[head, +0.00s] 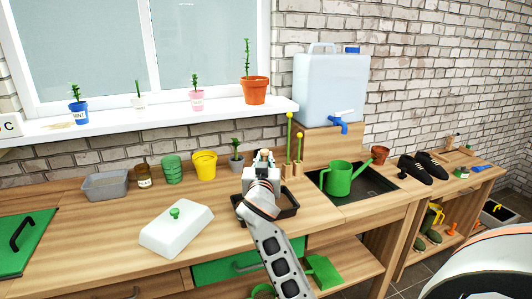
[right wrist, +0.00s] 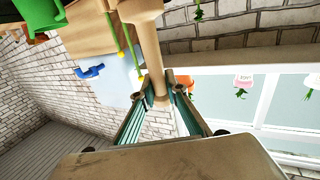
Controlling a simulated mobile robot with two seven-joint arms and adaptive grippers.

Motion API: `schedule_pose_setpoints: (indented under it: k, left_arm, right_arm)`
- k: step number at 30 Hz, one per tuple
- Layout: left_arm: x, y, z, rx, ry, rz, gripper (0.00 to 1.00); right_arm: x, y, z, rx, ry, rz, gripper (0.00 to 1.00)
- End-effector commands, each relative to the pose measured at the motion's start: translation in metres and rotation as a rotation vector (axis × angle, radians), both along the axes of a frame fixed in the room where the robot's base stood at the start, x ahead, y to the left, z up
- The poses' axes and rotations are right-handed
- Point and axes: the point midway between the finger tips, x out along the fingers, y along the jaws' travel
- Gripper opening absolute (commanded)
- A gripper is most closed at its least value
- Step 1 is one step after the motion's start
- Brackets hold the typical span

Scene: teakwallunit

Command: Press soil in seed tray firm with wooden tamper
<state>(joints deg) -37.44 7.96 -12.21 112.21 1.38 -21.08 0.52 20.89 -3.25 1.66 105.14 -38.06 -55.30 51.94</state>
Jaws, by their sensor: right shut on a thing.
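The dark seed tray (head: 289,209) sits on the wooden bench, largely hidden behind my right arm and gripper; the soil in it cannot be made out. My right gripper (head: 263,163) is above the tray in the head view. In the right wrist view my right gripper (right wrist: 172,92) is shut on the round handle of the wooden tamper (right wrist: 147,48). The tamper widens toward the top edge of that view. Whether it touches the soil cannot be seen. My left gripper is not in view.
A white lid (head: 178,232) with a green knob lies left of the tray. A green watering can (head: 343,178) stands right, a potted cactus (head: 236,163) and yellow pot (head: 205,165) behind. Two thin stakes with yellow tips (head: 289,130) stand close to the gripper.

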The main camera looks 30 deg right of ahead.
Motion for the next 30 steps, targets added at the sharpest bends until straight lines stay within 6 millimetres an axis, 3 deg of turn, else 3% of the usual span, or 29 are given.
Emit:
schedule_pose_setpoints:
  k: [11,30]
  left_arm:
    - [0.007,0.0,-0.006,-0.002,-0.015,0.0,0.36]
    - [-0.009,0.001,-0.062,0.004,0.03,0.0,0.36]
  right_arm:
    - [0.0,0.001,-0.018,-0.002,0.002,-0.002,0.0]
    - [0.0,0.001,-0.069,-0.002,0.001,-0.002,0.0]
